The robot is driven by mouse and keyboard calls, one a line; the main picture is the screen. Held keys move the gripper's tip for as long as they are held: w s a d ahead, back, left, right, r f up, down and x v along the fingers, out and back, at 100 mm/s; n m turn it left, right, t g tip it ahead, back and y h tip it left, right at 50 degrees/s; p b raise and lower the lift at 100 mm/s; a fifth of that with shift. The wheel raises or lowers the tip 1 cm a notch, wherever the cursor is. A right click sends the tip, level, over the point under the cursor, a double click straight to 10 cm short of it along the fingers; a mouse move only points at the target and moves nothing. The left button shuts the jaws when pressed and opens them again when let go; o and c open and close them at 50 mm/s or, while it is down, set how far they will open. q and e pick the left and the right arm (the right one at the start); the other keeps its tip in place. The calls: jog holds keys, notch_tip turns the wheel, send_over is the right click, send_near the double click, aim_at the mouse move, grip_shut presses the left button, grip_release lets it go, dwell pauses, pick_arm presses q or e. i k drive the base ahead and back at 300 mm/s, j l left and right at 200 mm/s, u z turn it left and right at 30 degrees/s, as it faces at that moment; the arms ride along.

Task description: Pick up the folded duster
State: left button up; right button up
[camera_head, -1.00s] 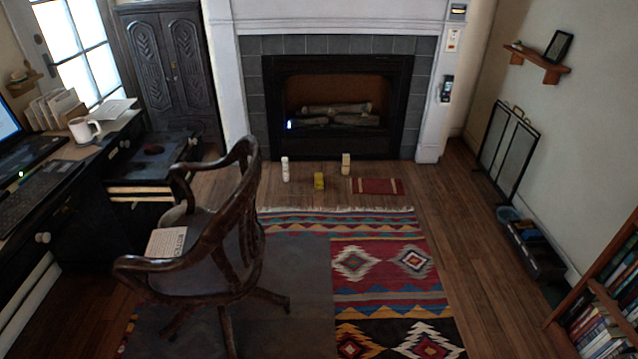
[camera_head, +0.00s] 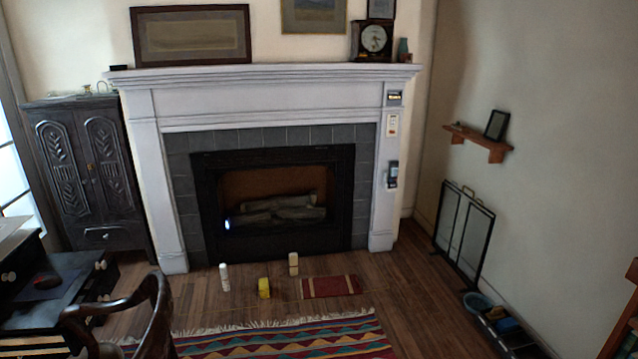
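A small yellow item (camera_head: 264,288) lies on the wooden floor in front of the fireplace; it may be the folded duster, but it is too small to tell. A white upright item (camera_head: 224,277) stands to its left and a tan upright item (camera_head: 293,264) to its right, set slightly farther back. A flat red cloth or mat (camera_head: 330,286) with pale edging lies farther right. Neither of my grippers is in view.
A patterned rug (camera_head: 290,339) lies in front of these items. A wooden chair (camera_head: 150,318) and dark desk (camera_head: 45,295) stand at the left. The fireplace (camera_head: 275,205) is behind. A dark tray (camera_head: 508,335) and folding screen (camera_head: 463,235) line the right wall.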

aim_at(263, 282)
jog(key=i, duration=2.15)
